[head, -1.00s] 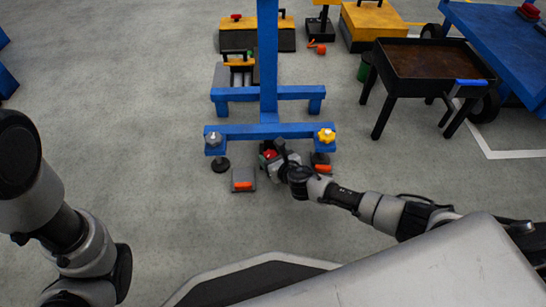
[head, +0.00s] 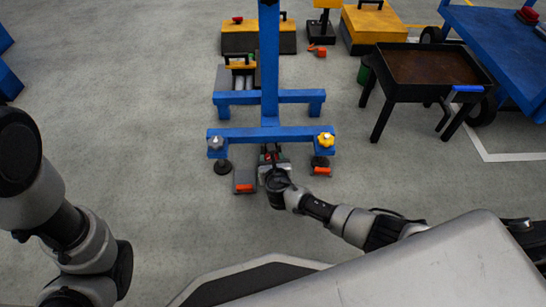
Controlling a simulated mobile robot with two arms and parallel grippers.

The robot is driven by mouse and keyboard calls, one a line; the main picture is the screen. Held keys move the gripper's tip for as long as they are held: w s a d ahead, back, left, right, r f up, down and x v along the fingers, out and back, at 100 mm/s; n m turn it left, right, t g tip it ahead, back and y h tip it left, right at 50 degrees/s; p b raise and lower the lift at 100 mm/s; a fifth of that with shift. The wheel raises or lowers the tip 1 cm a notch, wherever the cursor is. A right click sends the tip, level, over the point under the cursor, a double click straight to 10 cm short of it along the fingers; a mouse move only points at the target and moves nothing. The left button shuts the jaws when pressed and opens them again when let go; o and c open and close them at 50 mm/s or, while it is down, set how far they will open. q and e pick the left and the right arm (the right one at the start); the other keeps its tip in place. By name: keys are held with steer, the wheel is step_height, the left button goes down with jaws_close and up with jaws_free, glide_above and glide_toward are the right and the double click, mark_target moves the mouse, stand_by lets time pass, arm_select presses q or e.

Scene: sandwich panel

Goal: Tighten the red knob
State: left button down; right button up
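A small red part (head: 271,156), which looks like the red knob, shows low behind the middle of the blue stand's (head: 240,134) front crossbar. My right gripper (head: 272,163) is directly at it, pointing away from me. The gripper and wrist hide much of the red part. I cannot tell whether the fingers touch it or are closed around it. A silver knob (head: 216,142) sits on the left end of the crossbar and a yellow knob (head: 326,140) on the right end. My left arm is at the left edge; its gripper is not visible.
A black cart (head: 436,70) and a blue table (head: 500,40) stand at the right. The floor left of the stand is clear.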

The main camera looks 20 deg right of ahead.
steer(key=shift+a+m+g+h, duration=0.15)
steer(key=shift+m+g+h, duration=0.15)
steer(key=shift+m+h, duration=0.6)
steer(key=shift+a+m+g+h, duration=0.1)
steer(key=shift+m+g+h, duration=0.2)
steer(key=shift+m+h, duration=0.6)
steer(key=shift+w, duration=0.1)
steer(key=o, duration=0.9)
